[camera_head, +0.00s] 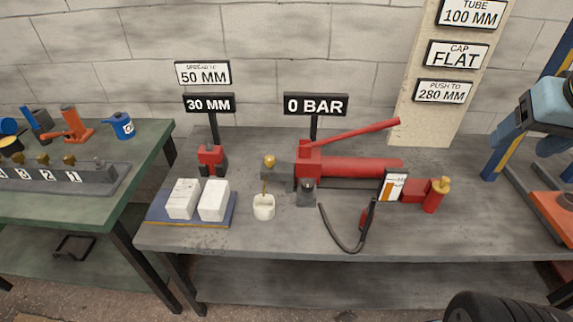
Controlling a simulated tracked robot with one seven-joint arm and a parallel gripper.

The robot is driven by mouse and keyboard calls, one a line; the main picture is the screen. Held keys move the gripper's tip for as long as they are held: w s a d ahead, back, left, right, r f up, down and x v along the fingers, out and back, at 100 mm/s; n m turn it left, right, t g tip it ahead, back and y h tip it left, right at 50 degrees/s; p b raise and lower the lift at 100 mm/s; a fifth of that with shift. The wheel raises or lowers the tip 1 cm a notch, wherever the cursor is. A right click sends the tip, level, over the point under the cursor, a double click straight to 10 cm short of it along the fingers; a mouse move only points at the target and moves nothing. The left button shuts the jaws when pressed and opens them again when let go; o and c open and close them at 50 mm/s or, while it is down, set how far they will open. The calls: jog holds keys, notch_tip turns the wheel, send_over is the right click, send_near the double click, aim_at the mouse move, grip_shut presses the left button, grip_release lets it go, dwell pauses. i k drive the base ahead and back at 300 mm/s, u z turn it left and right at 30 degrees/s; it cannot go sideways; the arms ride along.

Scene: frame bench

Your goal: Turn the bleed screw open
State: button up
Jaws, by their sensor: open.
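A small brass knob (269,161), which looks like the bleed screw, sits at the left end of the red hand pump (345,168) on the grey bench. A grey block (278,172) joins the knob to the pump. A thin brown-gold line runs down below the knob to a white cup (264,207) on the bench top. The long red pump handle (355,131) slopes up to the right. Whether the screw is open or closed cannot be told at this size. My gripper is not seen, and nothing is seen touching the knob.
Two white boxes stand on a blue tray (222,222) left of the cup. A black hose (343,240) lies in front of the pump. A sign (315,104) behind reads 0 BAR. A green bench (110,190) stands left. Bare bench top lies along the front right.

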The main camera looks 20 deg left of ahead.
aim_at(270, 160)
jog(key=u, duration=1.4)
jog(key=k, duration=1.2)
jog(key=u, duration=0.4)
jog(key=i, duration=1.6)
jog(key=z, duration=0.75)
